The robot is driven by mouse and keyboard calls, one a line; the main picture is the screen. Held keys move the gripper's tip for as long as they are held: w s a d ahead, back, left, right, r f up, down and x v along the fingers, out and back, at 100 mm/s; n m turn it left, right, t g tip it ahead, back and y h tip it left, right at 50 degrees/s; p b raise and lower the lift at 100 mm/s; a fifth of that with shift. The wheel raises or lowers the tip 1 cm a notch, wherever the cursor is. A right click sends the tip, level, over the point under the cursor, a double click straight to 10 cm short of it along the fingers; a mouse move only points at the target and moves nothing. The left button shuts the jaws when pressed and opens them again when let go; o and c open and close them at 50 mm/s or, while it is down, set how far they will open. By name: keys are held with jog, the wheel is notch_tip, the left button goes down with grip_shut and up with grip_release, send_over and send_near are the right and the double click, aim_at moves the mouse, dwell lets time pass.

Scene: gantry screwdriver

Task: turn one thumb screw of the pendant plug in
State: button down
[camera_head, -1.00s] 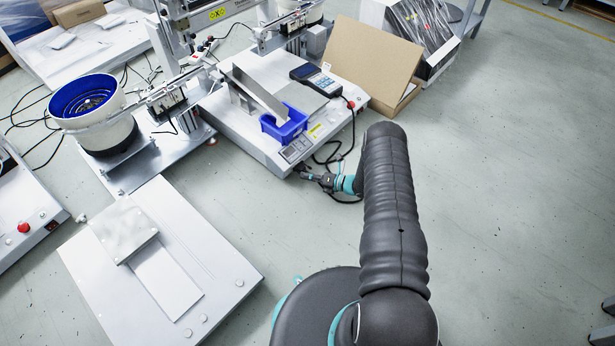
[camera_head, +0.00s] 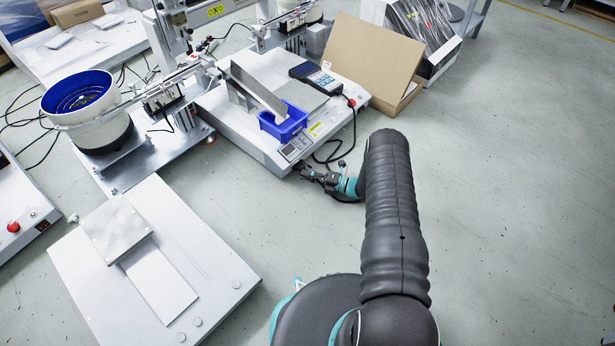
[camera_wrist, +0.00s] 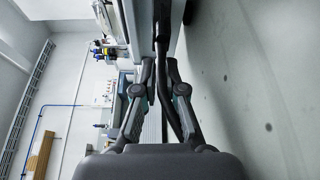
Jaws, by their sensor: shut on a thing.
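The pendant (camera_head: 318,77), a grey handset with a screen and keypad, lies on the white machine base at the back. Its black cable (camera_head: 352,135) runs down past the base's right side to the floor side. My gripper (camera_head: 305,171) is low beside the front right side of that base, at the plug end. In the wrist view my gripper (camera_wrist: 160,72) has its two fingers drawn together at the dark cable and plug area. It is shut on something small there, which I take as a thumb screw. The fingers hide the screw and most of the plug.
A blue bin (camera_head: 284,122) and a slanted metal chute (camera_head: 257,88) stand on the machine base. A cardboard box (camera_head: 375,60) is behind it. A bowl feeder (camera_head: 88,110) and a white platform (camera_head: 200,255) are at left. The floor on the right is clear.

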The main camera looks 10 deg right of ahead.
jog(key=shift+m, duration=0.3)
jog(key=c, duration=1.2)
grip_release()
jog(key=shift+c, duration=0.2)
jog(key=shift+d, duration=0.1)
jog(key=v, duration=1.1)
jog(key=shift+s+d+f, duration=0.15)
jog(key=shift+s+d, duration=0.1)
jog(key=shift+d, duration=0.1)
